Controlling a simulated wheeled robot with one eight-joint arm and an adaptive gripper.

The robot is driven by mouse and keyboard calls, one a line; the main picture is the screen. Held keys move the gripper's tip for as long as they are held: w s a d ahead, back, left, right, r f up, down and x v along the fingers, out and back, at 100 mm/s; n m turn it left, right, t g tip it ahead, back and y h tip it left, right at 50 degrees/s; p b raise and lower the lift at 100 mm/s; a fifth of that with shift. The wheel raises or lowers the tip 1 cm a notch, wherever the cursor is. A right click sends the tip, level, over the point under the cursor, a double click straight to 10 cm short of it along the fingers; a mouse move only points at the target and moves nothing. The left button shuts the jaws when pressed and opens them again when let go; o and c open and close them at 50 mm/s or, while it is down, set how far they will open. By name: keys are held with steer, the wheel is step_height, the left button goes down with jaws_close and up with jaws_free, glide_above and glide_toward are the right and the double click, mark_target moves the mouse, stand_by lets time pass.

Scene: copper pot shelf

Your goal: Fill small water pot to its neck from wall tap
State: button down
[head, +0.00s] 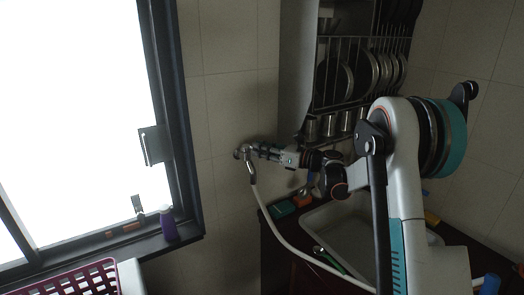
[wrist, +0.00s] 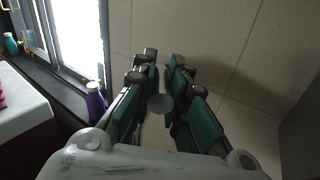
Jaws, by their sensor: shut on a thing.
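The wall tap (head: 241,152) is a small metal fitting on the tiled wall, right of the window in the head view. A pale hose (head: 272,226) hangs from it and curves down toward the sink. My gripper (head: 256,150) reaches left to the tap, its fingers closed around part of it. In the wrist view my gripper (wrist: 164,62) has green-padded fingers with a round grey piece (wrist: 160,103) between them, seemingly part of the tap. The fingers hide most of the tap. I cannot make out the small water pot in either view.
A steel rack (head: 352,88) with plates and several metal cups hangs above the sink (head: 335,222). A purple bottle (head: 168,224) stands on the window sill. A magenta basket (head: 85,282) is at the lower left. My arm covers part of the sink.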

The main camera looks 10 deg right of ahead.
steer(key=shift+r, duration=0.1)
steer(key=c, duration=1.6)
jaws_free()
steer(key=shift+w, duration=0.1)
steer(key=shift+o, duration=0.2)
steer(key=v, duration=1.2)
steer(key=shift+d, duration=0.1)
steer(key=shift+c, duration=0.2)
